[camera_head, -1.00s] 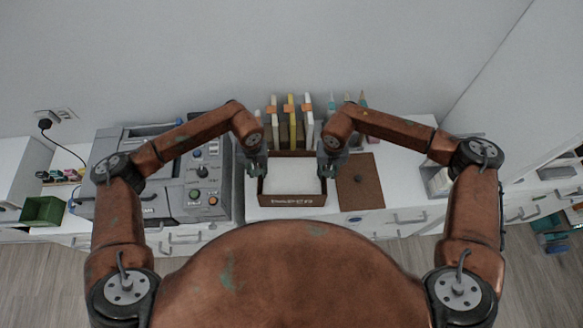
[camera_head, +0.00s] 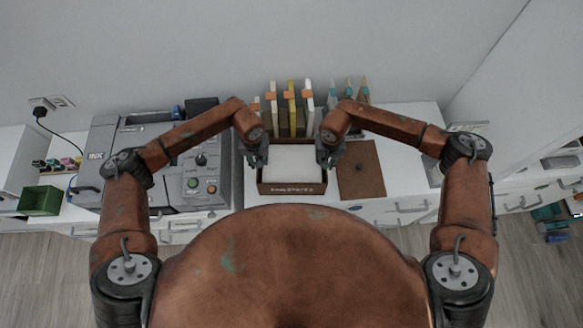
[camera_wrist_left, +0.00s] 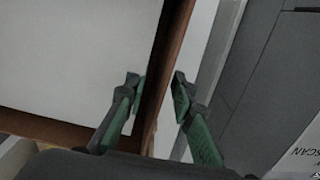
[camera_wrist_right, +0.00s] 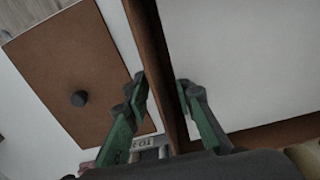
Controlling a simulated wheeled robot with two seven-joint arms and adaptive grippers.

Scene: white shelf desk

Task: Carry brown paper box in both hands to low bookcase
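The brown paper box (camera_head: 291,188) stands upright on the white desk, open at the top, with a white surface inside. It has lettering on its front wall. My left gripper (camera_head: 256,157) is at its left wall; in the left wrist view its two fingers (camera_wrist_left: 157,80) stand on either side of that wall, apart. My right gripper (camera_head: 329,157) is at the right wall; in the right wrist view its fingers (camera_wrist_right: 161,84) straddle that wall, also apart. No low bookcase can be clearly made out.
A brown lid (camera_head: 361,172) with a dark knob lies close right of the box. A grey machine (camera_head: 212,180) stands close on the left. Upright books (camera_head: 291,112) stand directly behind. A green bin (camera_head: 40,201) is far left. Teal items (camera_head: 553,222) sit low at far right.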

